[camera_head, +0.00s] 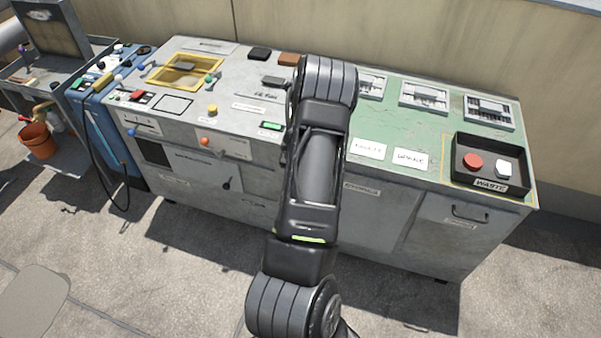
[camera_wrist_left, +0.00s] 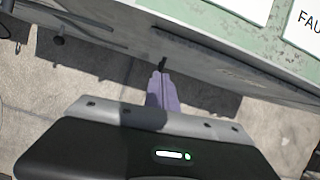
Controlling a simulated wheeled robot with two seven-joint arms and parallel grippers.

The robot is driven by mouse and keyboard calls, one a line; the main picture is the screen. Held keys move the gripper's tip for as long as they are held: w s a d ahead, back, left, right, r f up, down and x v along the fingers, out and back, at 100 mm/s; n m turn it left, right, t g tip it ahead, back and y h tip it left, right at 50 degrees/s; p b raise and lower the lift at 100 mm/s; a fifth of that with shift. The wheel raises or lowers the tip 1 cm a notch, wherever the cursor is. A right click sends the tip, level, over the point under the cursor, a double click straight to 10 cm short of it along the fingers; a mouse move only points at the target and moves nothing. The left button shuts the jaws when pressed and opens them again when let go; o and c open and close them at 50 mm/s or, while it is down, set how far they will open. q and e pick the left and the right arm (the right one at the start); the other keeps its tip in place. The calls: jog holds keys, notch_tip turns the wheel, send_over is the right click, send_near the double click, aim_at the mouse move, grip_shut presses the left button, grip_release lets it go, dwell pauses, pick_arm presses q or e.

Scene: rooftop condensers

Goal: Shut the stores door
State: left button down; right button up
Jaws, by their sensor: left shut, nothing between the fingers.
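The grey bench front (camera_head: 381,220) has several door panels. A small label sits on the panel just right of my arm, but I cannot read it surely as the stores door. The panel at the right end has a handle (camera_head: 470,213) and a label too small to read. In the head view an arm of mine crosses the bench and hides part of its front; no gripper shows there. In the left wrist view my left gripper (camera_wrist_left: 162,78) is shut and empty, its fingers close to the bench front (camera_wrist_left: 215,62). I cannot tell whether they touch it. My right gripper is not in view.
A black waste tray (camera_head: 521,177) with a red and a white item stands at the bench's right end. A blue unit (camera_head: 103,110) with a hanging cable and an orange bucket (camera_head: 38,141) are at the left. The paved floor before the bench is clear.

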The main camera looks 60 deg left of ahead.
pick_arm(q)
jog(key=p+v, duration=0.1)
jog(key=v, duration=0.6)
jog(key=shift+r+p, duration=0.25)
jog(key=shift+p, duration=0.15)
jog(key=shift+d, duration=0.15)
